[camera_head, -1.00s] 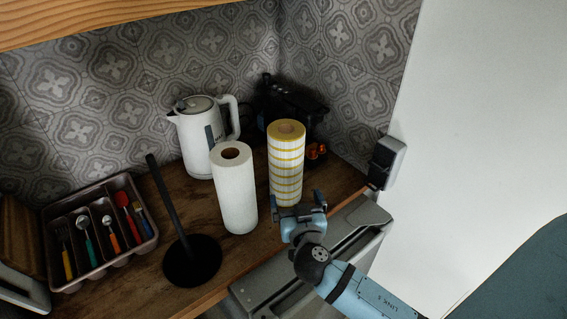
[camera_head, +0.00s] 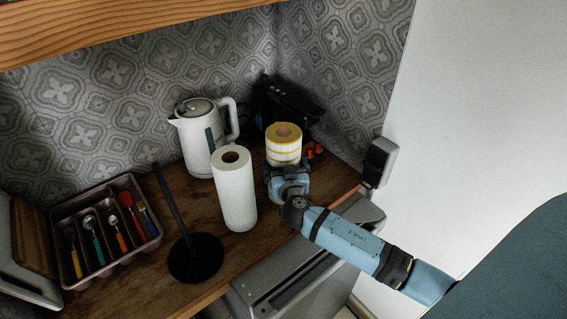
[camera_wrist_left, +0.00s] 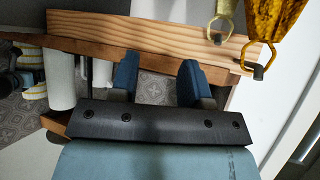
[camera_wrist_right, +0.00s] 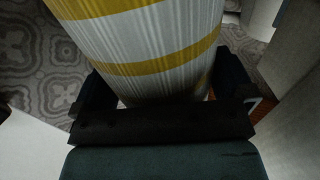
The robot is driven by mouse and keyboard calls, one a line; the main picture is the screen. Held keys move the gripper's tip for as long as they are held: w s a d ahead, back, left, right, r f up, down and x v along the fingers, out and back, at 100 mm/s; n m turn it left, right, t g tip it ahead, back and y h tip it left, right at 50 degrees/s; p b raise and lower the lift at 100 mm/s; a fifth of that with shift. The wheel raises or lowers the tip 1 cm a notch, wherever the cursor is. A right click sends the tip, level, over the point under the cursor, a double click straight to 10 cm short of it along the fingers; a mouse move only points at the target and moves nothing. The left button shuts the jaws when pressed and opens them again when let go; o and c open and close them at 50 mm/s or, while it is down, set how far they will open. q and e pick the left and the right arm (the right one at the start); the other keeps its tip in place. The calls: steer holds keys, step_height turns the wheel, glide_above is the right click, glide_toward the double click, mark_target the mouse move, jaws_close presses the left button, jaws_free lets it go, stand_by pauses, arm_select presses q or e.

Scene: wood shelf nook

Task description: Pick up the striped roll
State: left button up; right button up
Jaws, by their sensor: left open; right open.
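The striped roll (camera_head: 284,146), white with yellow bands, stands upright on the wooden counter; its lower part is hidden behind my right gripper (camera_head: 284,170) in the head view. In the right wrist view the striped roll (camera_wrist_right: 150,45) fills the middle, between the two fingers of my right gripper (camera_wrist_right: 165,90), which are open on either side of it. Whether the fingers touch it cannot be seen. My left gripper (camera_wrist_left: 158,75) is open and empty in the left wrist view; it is out of the head view.
A plain white paper roll (camera_head: 235,190) stands close left of the striped roll. A white kettle (camera_head: 196,140) and a dark appliance (camera_head: 285,100) stand behind. A wooden shelf (camera_head: 120,28) hangs above.

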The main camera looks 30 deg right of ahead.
arm_select(q)
steer(key=shift+s, duration=0.1)
arm_select(e)
steer(key=c, duration=0.8)
arm_select(q)
steer(key=shift+f, duration=0.1)
arm_select(e)
steer(key=shift+o, duration=0.2)
steer(key=shift+r, duration=0.1)
